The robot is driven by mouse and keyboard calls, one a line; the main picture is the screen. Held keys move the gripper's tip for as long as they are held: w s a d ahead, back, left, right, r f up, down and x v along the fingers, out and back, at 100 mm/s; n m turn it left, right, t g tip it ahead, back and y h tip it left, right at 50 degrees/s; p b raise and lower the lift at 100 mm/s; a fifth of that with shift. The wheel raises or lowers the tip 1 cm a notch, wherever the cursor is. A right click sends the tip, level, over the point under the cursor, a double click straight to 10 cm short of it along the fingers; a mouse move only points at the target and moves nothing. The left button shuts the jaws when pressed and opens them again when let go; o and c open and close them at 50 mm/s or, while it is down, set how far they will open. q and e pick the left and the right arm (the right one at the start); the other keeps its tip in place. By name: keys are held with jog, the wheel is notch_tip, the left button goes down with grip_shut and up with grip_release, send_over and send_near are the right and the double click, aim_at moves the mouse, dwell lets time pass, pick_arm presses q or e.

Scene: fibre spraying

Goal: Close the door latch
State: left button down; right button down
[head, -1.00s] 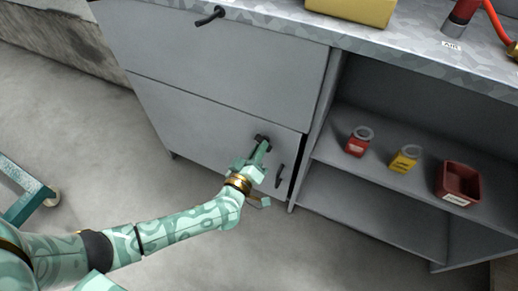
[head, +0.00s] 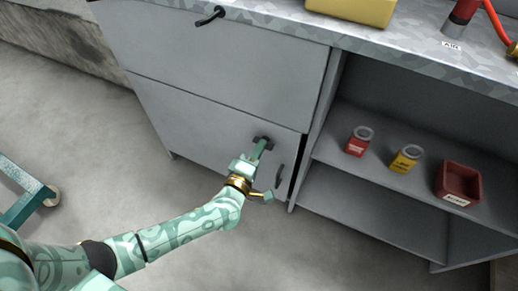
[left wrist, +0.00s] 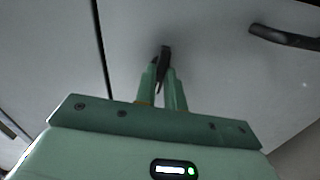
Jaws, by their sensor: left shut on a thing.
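The grey lower cabinet door (head: 207,127) stands shut or nearly shut; I cannot tell which. A small dark latch (head: 263,141) sits near its upper right part, and it also shows in the left wrist view (left wrist: 164,62). My left gripper (head: 262,149) is at the latch. In the left wrist view its two green fingers (left wrist: 163,82) are closed around the dark latch, hiding its lower part. A dark door handle (head: 280,176) is to the right of the gripper; it also shows in the left wrist view (left wrist: 284,38). My right gripper is out of view.
The upper grey drawer front has a dark handle (head: 210,17). A yellow box (head: 352,9) lies on the worktop. A green wheeled frame (head: 28,190) stands at left.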

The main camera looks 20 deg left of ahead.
pick_arm(q)
jog(key=shift+f+n, duration=0.15)
jog(key=shift+n, duration=0.55)
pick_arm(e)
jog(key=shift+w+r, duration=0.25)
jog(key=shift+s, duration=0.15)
pick_arm(q)
jog(key=c, duration=1.5)
grip_release()
jog(key=shift+s, duration=0.1)
